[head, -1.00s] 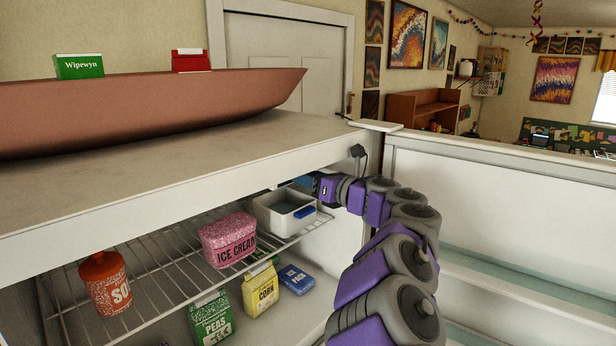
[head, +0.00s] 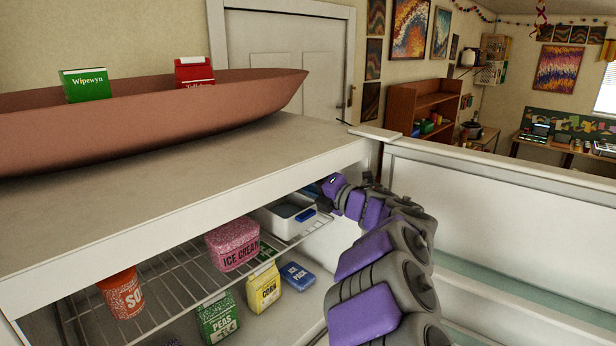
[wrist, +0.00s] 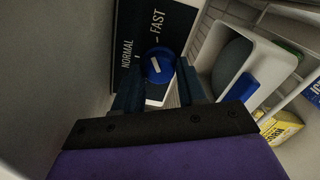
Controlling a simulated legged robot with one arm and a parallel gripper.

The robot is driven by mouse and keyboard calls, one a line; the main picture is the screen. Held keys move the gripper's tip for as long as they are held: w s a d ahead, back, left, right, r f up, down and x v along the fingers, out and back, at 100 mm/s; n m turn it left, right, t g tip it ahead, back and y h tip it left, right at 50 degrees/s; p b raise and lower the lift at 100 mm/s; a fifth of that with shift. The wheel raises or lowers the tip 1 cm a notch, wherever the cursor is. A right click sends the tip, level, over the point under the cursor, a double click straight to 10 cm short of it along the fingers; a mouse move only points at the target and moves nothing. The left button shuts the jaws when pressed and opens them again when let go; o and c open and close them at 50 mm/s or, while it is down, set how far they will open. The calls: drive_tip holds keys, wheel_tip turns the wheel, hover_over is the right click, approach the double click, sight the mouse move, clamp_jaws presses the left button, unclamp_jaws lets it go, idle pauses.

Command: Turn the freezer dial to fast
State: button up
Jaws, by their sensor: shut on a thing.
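The freezer dial (wrist: 160,66) is a round blue knob with a white mark, seen in the wrist view on a dark panel (wrist: 129,30). The panel has the labels NORMAL, on the left, and FAST, above right, each with a white tick. The dial's white mark slants up and left, closer to the NORMAL side. My gripper (wrist: 158,80) has its two dark fingers on either side of the dial, shut on it. In the head view my arm reaches in under the freezer's top, and the dial and fingertips are hidden there.
A white bin (head: 272,224) with a blue handle sits on the wire shelf beside my gripper. Ice cream (head: 232,245) and a red tub (head: 122,294) share the shelf. Corn (head: 263,289), peas (head: 218,320) and an ice pack (head: 298,275) lie below. The freezer top (head: 200,190) overhangs.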

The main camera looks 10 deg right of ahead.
drive_tip(key=shift+r+m+p, duration=0.15)
drive_tip(key=shift+m+p, duration=0.5)
drive_tip(key=shift+m, duration=0.65)
drive_tip(key=shift+m+p, duration=0.3)
drive_tip(key=shift+p, duration=0.05)
drive_tip(key=o, duration=1)
drive_tip(key=shift+w+d+f, duration=0.15)
drive_tip(key=shift+f, duration=0.05)
drive_tip(key=shift+o, duration=0.2)
drive_tip(key=shift+s, duration=0.2)
drive_tip(key=b+v, duration=0.2)
drive_tip(key=v, duration=1.5)
drive_tip(key=shift+d, duration=0.15)
